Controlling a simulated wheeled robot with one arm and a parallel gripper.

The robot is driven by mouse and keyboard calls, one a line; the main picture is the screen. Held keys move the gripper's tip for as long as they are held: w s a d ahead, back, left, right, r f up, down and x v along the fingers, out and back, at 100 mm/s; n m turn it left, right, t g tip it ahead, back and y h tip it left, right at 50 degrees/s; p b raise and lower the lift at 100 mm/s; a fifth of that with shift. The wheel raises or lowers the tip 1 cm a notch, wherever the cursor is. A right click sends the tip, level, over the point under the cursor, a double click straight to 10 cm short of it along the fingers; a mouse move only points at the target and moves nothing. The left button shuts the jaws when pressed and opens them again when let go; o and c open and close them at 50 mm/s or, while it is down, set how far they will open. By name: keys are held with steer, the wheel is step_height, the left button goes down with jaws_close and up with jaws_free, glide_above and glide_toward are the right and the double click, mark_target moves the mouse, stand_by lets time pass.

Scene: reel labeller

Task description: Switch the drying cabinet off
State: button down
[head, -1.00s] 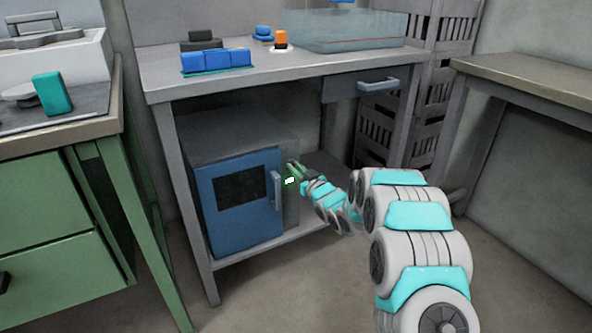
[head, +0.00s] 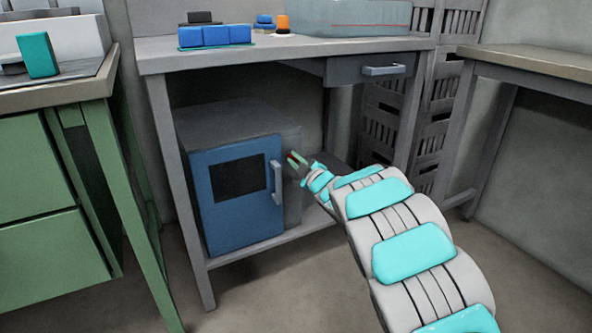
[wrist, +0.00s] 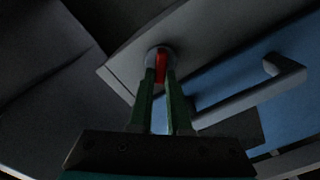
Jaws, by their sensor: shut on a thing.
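The drying cabinet (head: 237,230) is a grey box with a blue door, standing on the bench's lower shelf. Its door is closed, with a dark window and a grey bar handle (head: 277,182). My gripper (head: 293,159) is at the right of the door, by the cabinet's front right side. In the wrist view, a red switch lever (wrist: 161,66) on a round grey base (wrist: 151,58) sits between the fingertips of my gripper (wrist: 160,76). The fingers are shut on the lever and partly hide it. The blue door also shows in the wrist view (wrist: 235,88).
The bench (head: 290,47) above carries blue blocks (head: 214,36), an orange item (head: 283,22) and a clear bin (head: 355,17). Its drawer (head: 368,68) is closed. Grey crates (head: 440,125) stand behind. A green cabinet (head: 45,185) is at left. The floor in front is open.

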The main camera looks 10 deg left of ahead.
steer(key=shift+s+a+f+n+b, duration=0.15)
steer(key=shift+n+b, duration=0.35)
steer(key=shift+n, duration=1.45)
steer(key=shift+w+a+f+n+b, duration=0.15)
steer(key=shift+n+b, duration=0.3)
steer(key=shift+n, duration=1.5)
steer(key=shift+s+f, duration=0.1)
steer(key=shift+s, duration=0.05)
steer(key=c, duration=0.9)
jaws_free()
steer(key=shift+o, duration=0.2)
steer(key=shift+d, duration=0.1)
steer(key=v, duration=0.7)
steer(key=shift+s+d+p, duration=0.25)
steer(key=shift+s+p, duration=0.05)
steer(key=shift+p, duration=0.15)
